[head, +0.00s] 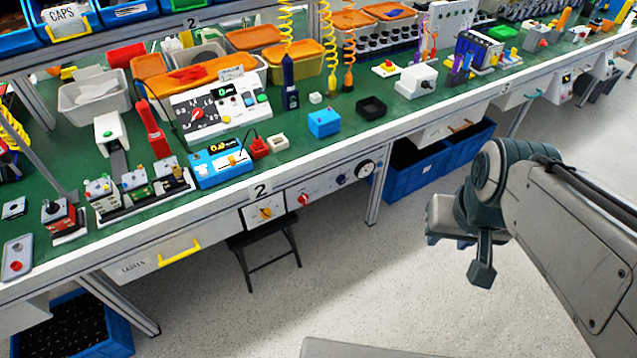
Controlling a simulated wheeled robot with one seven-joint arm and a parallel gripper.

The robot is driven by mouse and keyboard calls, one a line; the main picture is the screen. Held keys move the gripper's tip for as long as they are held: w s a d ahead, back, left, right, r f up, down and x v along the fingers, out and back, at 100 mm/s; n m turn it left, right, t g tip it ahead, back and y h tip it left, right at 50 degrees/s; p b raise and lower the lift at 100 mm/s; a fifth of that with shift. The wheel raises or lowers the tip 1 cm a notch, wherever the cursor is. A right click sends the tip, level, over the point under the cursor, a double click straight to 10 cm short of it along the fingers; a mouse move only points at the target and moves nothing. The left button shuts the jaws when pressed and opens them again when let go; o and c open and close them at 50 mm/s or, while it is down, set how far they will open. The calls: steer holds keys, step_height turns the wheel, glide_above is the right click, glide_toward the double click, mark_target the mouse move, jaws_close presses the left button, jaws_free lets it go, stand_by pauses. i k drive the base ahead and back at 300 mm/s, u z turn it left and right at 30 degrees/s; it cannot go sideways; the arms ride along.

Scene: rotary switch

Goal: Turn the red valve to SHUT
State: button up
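A small red valve knob (303,199) sits on the white panel under the bench's front edge. It stands between a yellow-orange knob (265,213) on its left and a blue knob (341,180) on its right. Its markings are too small to read, so its setting cannot be told. My gripper (445,238) is to the right of the panel in the picture, over the floor and apart from the bench. My wrist hides most of it, and its fingers do not show clearly. I see nothing held in it.
A round gauge (365,168) sits right of the blue knob. A black stool (265,250) stands below the panel. Blue bins (415,172) are under the bench to the right. A yellow drawer handle (179,252) sticks out at left.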

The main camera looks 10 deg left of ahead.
mark_target(304, 198)
steer(key=k, duration=0.35)
steer(key=u, duration=0.75)
steer(key=i, duration=0.5)
